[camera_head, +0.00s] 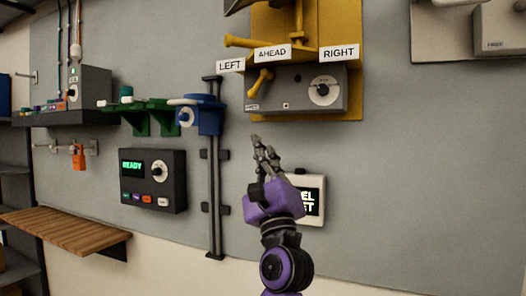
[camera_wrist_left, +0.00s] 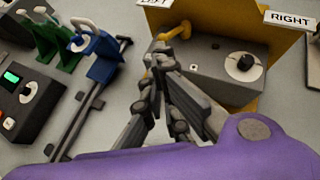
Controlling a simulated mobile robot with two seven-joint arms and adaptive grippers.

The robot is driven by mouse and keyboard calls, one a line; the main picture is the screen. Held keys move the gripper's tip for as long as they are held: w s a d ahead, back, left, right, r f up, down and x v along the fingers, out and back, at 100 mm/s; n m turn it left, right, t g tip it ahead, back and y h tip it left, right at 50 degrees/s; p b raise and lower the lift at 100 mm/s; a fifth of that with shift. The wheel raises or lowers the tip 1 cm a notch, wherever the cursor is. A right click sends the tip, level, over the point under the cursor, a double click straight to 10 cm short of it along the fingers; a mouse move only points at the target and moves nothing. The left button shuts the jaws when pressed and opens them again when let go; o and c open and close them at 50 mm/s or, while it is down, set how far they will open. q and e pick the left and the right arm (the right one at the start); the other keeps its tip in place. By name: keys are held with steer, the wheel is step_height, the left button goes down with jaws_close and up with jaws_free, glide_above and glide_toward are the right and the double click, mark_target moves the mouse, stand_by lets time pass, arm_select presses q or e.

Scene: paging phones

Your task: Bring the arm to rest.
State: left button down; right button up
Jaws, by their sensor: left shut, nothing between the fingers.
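My left gripper (camera_head: 262,147) is raised in front of the grey wall in the head view, on my purple and black left arm. Its fingers are shut with nothing between them. In the left wrist view the fingertips (camera_wrist_left: 160,52) overlap the left end of a grey box (camera_wrist_left: 215,65) with a round dial. In the head view the fingertips are just below that box (camera_head: 300,90); I cannot tell whether they touch anything. My right gripper is in neither view.
A yellow panel (camera_head: 352,50) carries LEFT, AHEAD and RIGHT labels. A lit display box (camera_head: 318,200) is partly behind my gripper. A READY box (camera_head: 150,180), a blue holder (camera_head: 205,115) on a vertical rail and a wooden shelf (camera_head: 65,232) are at left.

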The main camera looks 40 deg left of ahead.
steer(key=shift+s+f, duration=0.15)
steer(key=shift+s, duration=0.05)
